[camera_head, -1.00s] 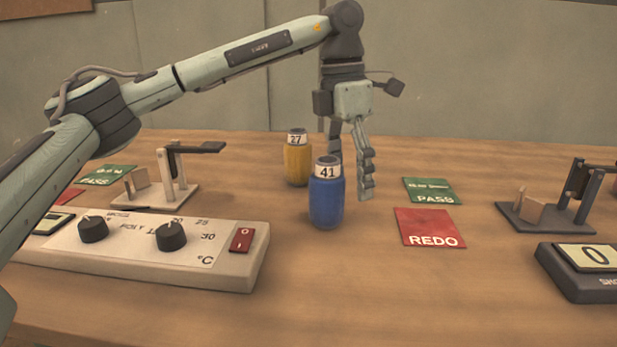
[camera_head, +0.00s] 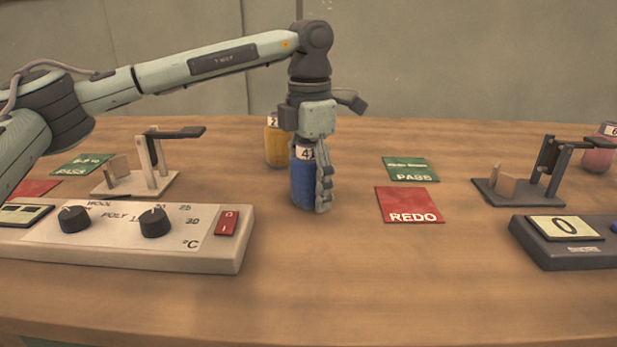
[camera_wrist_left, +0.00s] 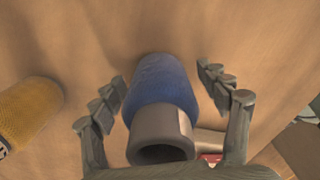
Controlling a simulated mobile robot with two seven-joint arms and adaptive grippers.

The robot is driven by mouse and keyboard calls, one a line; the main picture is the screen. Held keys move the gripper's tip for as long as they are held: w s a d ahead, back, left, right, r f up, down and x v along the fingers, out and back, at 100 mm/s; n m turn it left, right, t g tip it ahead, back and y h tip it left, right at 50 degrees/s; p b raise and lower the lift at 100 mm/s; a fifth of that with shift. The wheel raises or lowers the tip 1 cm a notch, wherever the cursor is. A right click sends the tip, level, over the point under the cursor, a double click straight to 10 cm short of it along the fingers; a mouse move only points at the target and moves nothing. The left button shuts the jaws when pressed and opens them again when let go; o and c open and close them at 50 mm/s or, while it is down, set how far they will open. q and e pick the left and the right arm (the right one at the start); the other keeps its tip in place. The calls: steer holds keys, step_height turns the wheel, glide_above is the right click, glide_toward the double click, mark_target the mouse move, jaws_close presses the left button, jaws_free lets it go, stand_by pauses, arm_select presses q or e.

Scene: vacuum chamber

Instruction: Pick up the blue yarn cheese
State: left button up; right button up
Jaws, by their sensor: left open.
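The blue yarn cheese (camera_head: 304,183), a blue cylinder with a white label marked 41 near its top, stands upright on the table. My left gripper (camera_head: 310,185) points down over it. In the left wrist view the blue yarn cheese (camera_wrist_left: 161,85) and its grey hollow top lie between the two open fingers of the left gripper (camera_wrist_left: 162,90). Gaps show on both sides, so the fingers look apart from it. In the head view one finger stands at its right side and the gripper hides part of its top. My right gripper is not in view.
A yellow yarn cheese (camera_head: 276,145) stands just behind and left. A beige control box (camera_head: 150,235) with knobs is at front left. A red REDO card (camera_head: 409,204) and green PASS card (camera_head: 410,168) lie right. A small stand (camera_head: 525,180) and pink cylinder (camera_head: 598,150) are farther right.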

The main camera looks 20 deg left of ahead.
arm_select(q)
steer(key=shift+c, duration=0.6)
steer(key=c, duration=1.2)
steer(key=shift+o, duration=0.2)
steer(key=shift+r, duration=0.1)
